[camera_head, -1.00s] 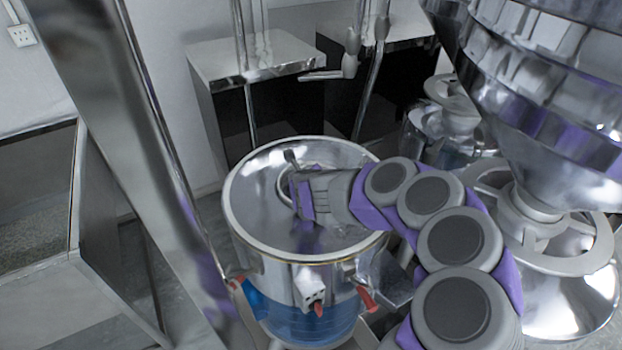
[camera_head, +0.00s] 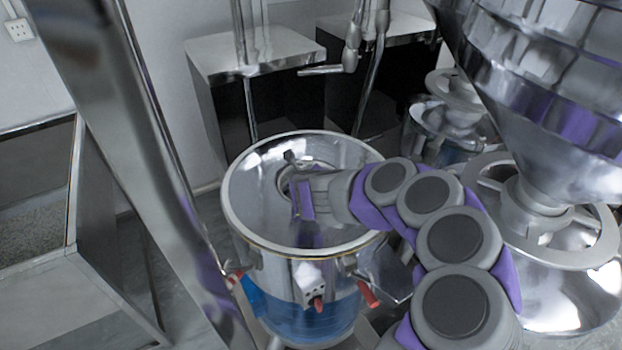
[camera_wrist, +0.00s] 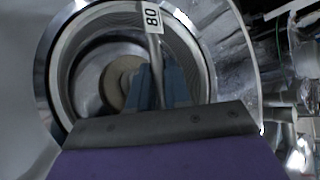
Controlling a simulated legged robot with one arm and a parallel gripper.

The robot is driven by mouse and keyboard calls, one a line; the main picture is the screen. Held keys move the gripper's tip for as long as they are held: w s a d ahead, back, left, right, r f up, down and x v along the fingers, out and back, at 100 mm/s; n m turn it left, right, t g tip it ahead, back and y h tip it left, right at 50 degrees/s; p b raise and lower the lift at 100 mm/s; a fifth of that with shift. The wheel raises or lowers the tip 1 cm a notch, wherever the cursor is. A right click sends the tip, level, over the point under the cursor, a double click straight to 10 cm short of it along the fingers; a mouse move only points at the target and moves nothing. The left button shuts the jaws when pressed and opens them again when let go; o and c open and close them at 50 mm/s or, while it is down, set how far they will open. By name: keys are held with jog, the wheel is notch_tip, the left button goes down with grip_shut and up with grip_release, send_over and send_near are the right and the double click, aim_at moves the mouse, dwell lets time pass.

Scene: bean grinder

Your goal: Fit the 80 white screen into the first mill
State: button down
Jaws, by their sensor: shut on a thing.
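The screen (camera_wrist: 152,17) is a round ring with a fine ribbed wall, a bar across it and a white tag reading 80. In the wrist view it sits at the round opening of the first mill (camera_head: 240,215), a steel drum with a blue lower part. My gripper (camera_wrist: 158,85) is shut on the bar, its blue-grey fingers on either side. In the head view my gripper (camera_head: 303,195) reaches over the drum's top from the right. Only part of the ring shows there. I cannot tell whether the screen is fully seated. A tan round part shows inside the ring.
A large steel hopper (camera_head: 545,95) hangs at the upper right above a spoked wheel (camera_head: 590,240). A slanting steel post (camera_head: 150,150) stands left of the mill. Dark steel-topped cabinets (camera_head: 255,55) stand behind. Red-handled clamps (camera_head: 367,293) stick out from the drum.

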jog(key=shift+f, duration=0.1)
jog(key=c, duration=1.1)
grip_release()
jog(key=shift+f, duration=0.1)
jog(key=shift+o, duration=0.5)
jog(key=shift+s+d, duration=0.1)
jog(key=shift+s+f, duration=0.15)
jog(key=shift+f, duration=0.05)
jog(key=shift+s, duration=0.1)
jog(key=p+v, duration=0.3)
jog(key=v, duration=1.4)
jog(key=shift+w+r, duration=0.25)
jog(key=shift+r, duration=0.2)
jog(key=shift+r, duration=0.1)
